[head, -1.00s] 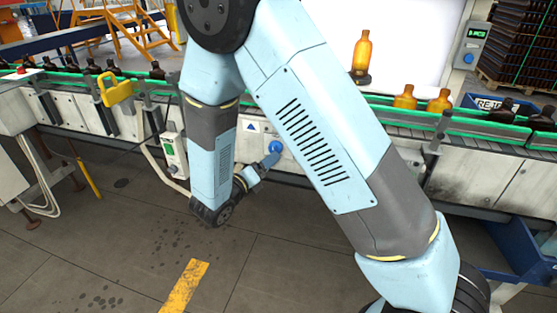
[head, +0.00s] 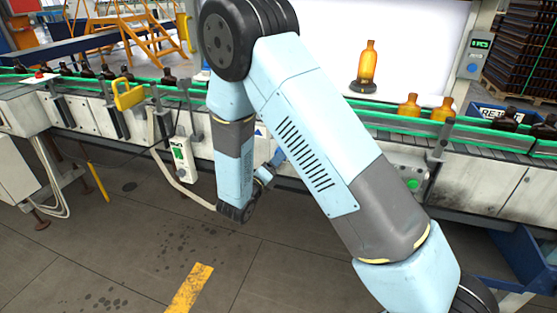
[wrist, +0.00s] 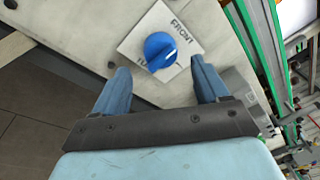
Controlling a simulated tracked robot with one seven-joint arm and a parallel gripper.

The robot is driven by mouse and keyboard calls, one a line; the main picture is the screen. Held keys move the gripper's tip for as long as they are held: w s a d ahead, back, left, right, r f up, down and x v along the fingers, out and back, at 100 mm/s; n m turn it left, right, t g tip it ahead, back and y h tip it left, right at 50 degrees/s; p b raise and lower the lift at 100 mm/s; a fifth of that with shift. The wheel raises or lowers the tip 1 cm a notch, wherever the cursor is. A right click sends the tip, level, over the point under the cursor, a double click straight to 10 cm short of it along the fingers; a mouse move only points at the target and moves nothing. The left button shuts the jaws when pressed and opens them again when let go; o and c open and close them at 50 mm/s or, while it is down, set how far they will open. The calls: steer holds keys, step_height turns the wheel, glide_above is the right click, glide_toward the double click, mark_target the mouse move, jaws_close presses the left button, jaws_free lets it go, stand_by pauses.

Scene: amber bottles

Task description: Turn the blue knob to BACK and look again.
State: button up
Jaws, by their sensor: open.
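The blue knob (wrist: 160,50) sits on a white square plate (wrist: 185,35) in the wrist view. The plate reads FRONT along its upper right side; lettering at the lower left is partly covered by the knob. A white mark shows on the knob's right part. My gripper (wrist: 160,66) is open, with one blue finger on each side of the knob's near side and gaps to both. An amber bottle (head: 368,64) stands upright on a dark round stand (head: 363,87) before a white backlit panel.
The conveyor (head: 470,133) with green rails runs across, carrying several bottles. A box with a green display (head: 480,43) and blue button is at the right. A white-green box (head: 180,157) hangs left of my forearm. The floor in front is open.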

steer(key=shift+x, duration=2)
steer(key=c, duration=1)
